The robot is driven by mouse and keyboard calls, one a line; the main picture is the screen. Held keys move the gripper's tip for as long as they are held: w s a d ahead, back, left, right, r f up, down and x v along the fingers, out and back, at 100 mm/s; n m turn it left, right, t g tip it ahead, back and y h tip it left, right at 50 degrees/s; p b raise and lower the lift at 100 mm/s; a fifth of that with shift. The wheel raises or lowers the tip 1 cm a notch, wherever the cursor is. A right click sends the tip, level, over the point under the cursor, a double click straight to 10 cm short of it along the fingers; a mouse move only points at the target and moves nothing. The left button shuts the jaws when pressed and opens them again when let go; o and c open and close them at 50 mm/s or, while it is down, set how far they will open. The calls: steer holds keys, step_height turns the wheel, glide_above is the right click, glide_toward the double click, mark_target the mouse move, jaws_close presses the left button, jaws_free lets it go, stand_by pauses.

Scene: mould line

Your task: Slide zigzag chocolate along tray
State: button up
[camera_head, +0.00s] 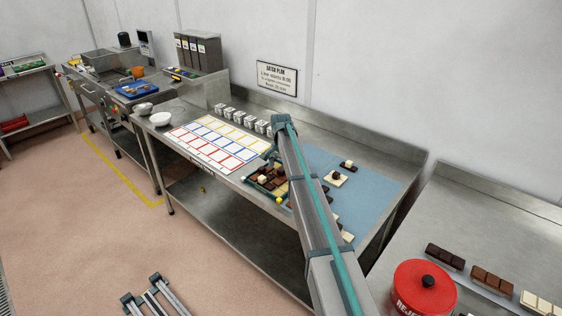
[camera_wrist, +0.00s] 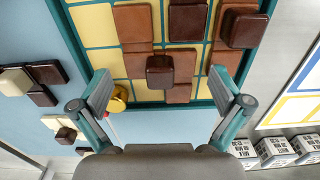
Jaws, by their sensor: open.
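The tray (camera_wrist: 92,12) has a teal rim and a yellow grid floor; it also shows in the head view (camera_head: 268,182), partly behind my arm. Milk-brown chocolate squares (camera_wrist: 132,24) lie on its grid, with raised dark squares (camera_wrist: 187,22) among them. One raised dark square (camera_wrist: 160,72) lies between my fingers near the tray's close edge. I cannot tell for certain which joined squares form the zigzag chocolate. My gripper (camera_wrist: 163,88) is open above that edge, its fingers spread to either side and apparently holding nothing. A round yellow knob (camera_wrist: 118,98) is beside the left finger.
A blue mat (camera_head: 385,185) lies beside the tray with loose chocolate shapes (camera_head: 336,178). A sheet of coloured boxes (camera_head: 213,142) lies on the steel bench beyond the tray. Small labelled blocks (camera_head: 240,118) line the bench behind it. A red bin (camera_head: 424,290) stands at right.

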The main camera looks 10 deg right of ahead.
steer(key=shift+f, duration=0.35)
steer(key=shift+s, duration=0.1)
jaws_close()
stand_by(0.3)
steer(key=shift+s+f, duration=0.1)
steer(key=c, duration=0.9)
jaws_free()
steer(key=shift+o, duration=0.7)
steer(key=shift+f, duration=0.1)
